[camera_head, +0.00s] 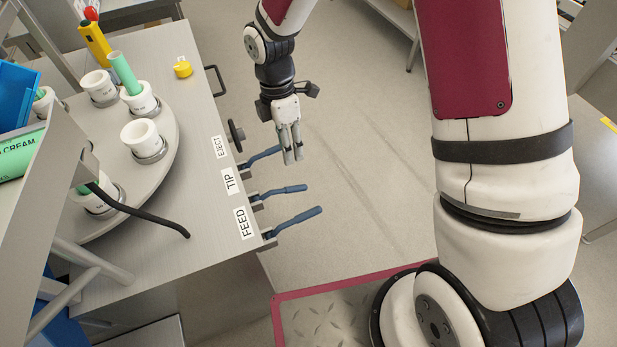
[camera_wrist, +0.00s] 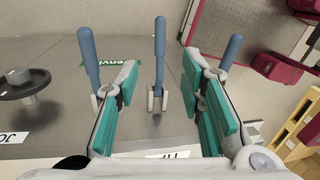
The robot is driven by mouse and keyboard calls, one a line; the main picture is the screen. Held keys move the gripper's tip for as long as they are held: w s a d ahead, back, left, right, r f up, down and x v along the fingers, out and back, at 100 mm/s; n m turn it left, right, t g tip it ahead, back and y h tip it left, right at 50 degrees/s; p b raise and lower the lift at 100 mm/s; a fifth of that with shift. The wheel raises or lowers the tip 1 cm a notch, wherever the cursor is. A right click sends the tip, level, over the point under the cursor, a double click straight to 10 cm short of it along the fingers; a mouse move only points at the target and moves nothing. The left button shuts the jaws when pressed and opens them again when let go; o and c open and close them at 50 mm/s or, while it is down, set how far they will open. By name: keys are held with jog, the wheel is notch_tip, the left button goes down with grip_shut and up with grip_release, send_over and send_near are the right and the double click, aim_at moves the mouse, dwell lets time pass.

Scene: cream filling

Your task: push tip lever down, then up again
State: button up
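The TIP lever (camera_head: 283,191) is a blue handle on the side of the steel table, by the label TIP (camera_head: 230,181). It also shows in the wrist view as the middle lever (camera_wrist: 159,50), between and beyond my fingers, with no contact visible. My gripper (camera_head: 293,153) hangs beside the table edge, close to the EJECT lever (camera_head: 264,155) in the head view. In the wrist view my gripper (camera_wrist: 161,85) is open, with teal pads apart and nothing held.
The FEED lever (camera_head: 297,221) is nearest the floor plate; it shows right in the wrist view (camera_wrist: 231,52). The EJECT lever is left there (camera_wrist: 88,58). A dark handwheel (camera_head: 236,132) is beyond EJECT. A turntable (camera_head: 168,150) carries white cups. Floor right of the levers is clear.

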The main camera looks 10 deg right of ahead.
jog(key=f, duration=0.4)
jog(key=s+f, duration=0.1)
jog(key=f, duration=0.4)
jog(key=s+f, duration=0.1)
jog(key=f, duration=0.3)
jog(key=shift+s+d+f, duration=0.15)
jog(key=shift+d+f, duration=0.05)
jog(key=shift+d, duration=0.15)
grip_shut()
